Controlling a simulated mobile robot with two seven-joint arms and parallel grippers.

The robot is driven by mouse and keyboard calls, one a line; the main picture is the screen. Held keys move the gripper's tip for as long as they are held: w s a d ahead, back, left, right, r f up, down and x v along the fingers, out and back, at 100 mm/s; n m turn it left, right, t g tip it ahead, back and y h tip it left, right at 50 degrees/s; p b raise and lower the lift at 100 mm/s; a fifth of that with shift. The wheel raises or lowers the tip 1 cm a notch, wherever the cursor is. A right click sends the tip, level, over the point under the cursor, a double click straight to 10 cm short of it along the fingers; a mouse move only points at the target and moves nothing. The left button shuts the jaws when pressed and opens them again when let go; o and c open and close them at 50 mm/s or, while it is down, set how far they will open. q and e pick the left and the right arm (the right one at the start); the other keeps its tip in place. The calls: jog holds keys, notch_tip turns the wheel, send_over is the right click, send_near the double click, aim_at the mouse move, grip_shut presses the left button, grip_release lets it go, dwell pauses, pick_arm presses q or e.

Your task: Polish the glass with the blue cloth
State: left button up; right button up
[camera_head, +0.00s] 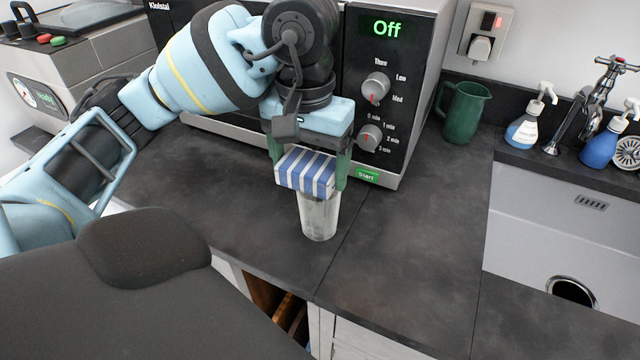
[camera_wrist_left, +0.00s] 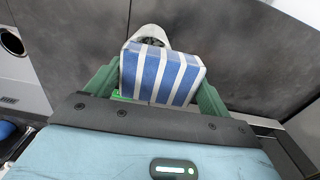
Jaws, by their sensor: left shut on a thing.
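The blue cloth (camera_head: 306,172) is a folded block with blue and white stripes. My left gripper (camera_head: 308,170) is shut on it, with one green finger on each side. The glass (camera_head: 319,215) is clear and stands upright on the dark counter, directly below the cloth. The cloth overlaps the glass's rim in the head view, and I cannot tell whether they touch. In the left wrist view the cloth (camera_wrist_left: 162,75) sits between the fingers, and part of the glass (camera_wrist_left: 152,33) shows beyond it. My right gripper is not in view.
A microwave (camera_head: 400,110) reading "Off" stands close behind the gripper. A green jug (camera_head: 465,112) is at the back right. Soap bottles (camera_head: 527,125) and a tap (camera_head: 590,100) line the sink (camera_head: 530,235). The counter (camera_head: 415,240) right of the glass is clear.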

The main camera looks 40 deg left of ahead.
aim_at(330, 174)
pick_arm(q)
jog(key=shift+f, duration=0.2)
jog(key=shift+s+d, duration=0.1)
jog(key=shift+d, duration=0.5)
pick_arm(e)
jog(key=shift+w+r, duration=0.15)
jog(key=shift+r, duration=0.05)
pick_arm(q)
jog(key=shift+d, duration=0.1)
jog(key=shift+d+p, duration=0.35)
jog(key=shift+d, duration=0.3)
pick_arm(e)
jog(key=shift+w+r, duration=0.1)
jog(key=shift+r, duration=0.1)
pick_arm(q)
jog(key=shift+d+r, duration=0.1)
jog(key=shift+d, duration=0.05)
jog(key=shift+d+r, duration=0.1)
jog(key=shift+d, duration=0.45)
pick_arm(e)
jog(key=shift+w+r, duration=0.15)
pick_arm(q)
jog(key=shift+a, duration=0.1)
